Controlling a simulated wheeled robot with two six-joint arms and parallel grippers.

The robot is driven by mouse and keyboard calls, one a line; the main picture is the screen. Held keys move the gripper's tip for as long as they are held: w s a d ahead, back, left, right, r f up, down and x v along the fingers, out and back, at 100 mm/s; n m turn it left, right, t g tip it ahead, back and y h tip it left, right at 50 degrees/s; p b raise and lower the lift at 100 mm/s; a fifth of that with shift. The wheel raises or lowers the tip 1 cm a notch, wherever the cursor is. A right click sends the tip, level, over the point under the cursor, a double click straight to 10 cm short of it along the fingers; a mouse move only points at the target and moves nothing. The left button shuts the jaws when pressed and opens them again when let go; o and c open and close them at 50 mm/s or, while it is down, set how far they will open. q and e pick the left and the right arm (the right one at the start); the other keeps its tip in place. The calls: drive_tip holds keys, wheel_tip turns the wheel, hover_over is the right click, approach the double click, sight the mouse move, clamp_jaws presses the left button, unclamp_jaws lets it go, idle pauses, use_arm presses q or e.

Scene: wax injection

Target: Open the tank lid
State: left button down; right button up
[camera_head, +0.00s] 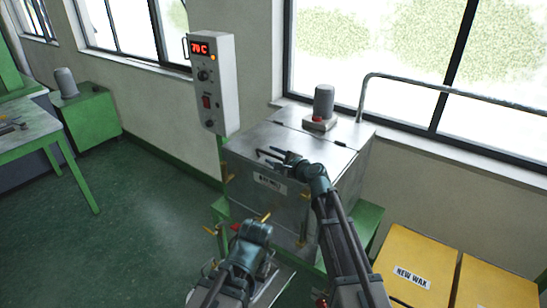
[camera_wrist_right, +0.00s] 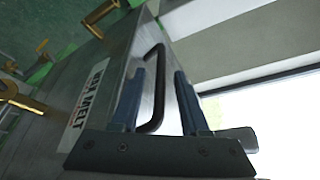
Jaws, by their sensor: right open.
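The wax tank (camera_head: 262,205) is a grey metal box with a "WAX MELT" label on its front; its flat lid (camera_head: 325,143) looks shut. A dark bar handle (camera_head: 268,152) is at the lid's front left part. My right gripper (camera_head: 280,158) is open at the handle. In the right wrist view, the handle (camera_wrist_right: 155,62) runs between the open fingers of my right gripper (camera_wrist_right: 160,100), closer to the left finger; I cannot tell whether they touch. My left arm is low in front of the tank, and its fingers cannot be made out.
A grey motor-like unit (camera_head: 323,105) stands at the back of the tank top. A control box (camera_head: 212,85) showing a red reading is at the back left. Brass taps (camera_head: 228,178) stick out from the tank. Yellow "NEW WAX" boxes (camera_head: 408,250) stand at right. A metal rail (camera_head: 450,92) runs behind.

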clamp_jaws()
idle(1.4)
